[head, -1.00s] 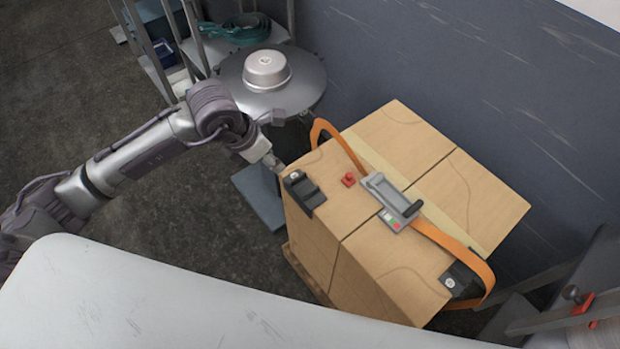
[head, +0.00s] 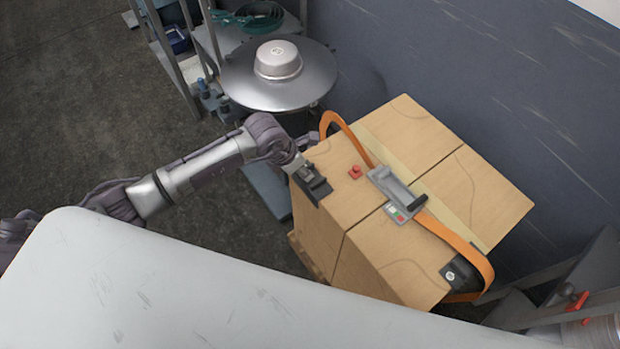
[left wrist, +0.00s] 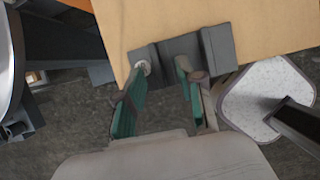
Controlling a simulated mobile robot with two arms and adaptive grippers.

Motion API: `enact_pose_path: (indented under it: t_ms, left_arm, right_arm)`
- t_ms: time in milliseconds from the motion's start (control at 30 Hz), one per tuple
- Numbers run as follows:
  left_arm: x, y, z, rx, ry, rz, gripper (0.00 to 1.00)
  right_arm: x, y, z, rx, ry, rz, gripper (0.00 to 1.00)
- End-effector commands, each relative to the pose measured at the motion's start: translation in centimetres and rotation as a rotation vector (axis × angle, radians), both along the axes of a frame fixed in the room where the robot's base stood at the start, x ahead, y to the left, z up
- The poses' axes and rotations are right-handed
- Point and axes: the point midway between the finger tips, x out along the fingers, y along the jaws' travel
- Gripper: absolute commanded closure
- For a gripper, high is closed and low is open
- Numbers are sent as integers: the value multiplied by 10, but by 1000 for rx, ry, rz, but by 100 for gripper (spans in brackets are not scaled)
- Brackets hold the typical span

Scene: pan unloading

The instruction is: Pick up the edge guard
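A black edge guard (head: 318,192) sits over the left upper edge of the strapped cardboard boxes (head: 410,145). My left gripper (head: 305,173) is at the guard and hides part of it. In the left wrist view the guard (left wrist: 213,52) lies at the fingertips of my left gripper (left wrist: 164,72). The fingers with teal pads stand apart, overlapping the guard; whether they touch it I cannot tell. A second black edge guard (head: 453,275) is under the strap at the boxes' lower right. My right gripper is not in view.
An orange strap (head: 455,243) with a grey tensioner (head: 397,188) crosses the boxes. A small red piece (head: 355,172) lies on top. A round metal table (head: 252,92) with an upturned pan (head: 278,60) stands behind. A wall closes off the right.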

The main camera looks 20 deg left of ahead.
Motion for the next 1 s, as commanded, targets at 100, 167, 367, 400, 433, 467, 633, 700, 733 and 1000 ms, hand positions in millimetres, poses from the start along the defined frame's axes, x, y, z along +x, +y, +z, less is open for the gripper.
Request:
enact_pose_path:
  t_ms: [100,167,367,400,433,467,633,700,733,1000]
  left_arm:
    - [0,0,-1,0,0,0,62]
    - [0,0,-1,0,0,0,62]
    - [0,0,-1,0,0,0,91]
    - [0,0,-1,-1,-1,0,98]
    - [0,0,0,-1,-1,0,100]
    - [0,0,0,-1,-1,0,100]
    - [1,0,0,-1,-1,0,100]
    - [1,0,0,-1,-2,0,100]
    - [1,0,0,-1,-2,0,100]
    - [-4,5,6,0,-4,1,100]
  right_arm:
    - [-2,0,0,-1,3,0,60]
    - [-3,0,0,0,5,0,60]
    - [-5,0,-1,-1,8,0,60]
    - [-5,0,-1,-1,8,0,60]
    - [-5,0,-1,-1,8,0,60]
    - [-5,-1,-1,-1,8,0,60]
    - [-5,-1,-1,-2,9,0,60]
    - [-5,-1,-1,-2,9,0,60]
    - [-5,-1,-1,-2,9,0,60]
    - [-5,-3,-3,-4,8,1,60]
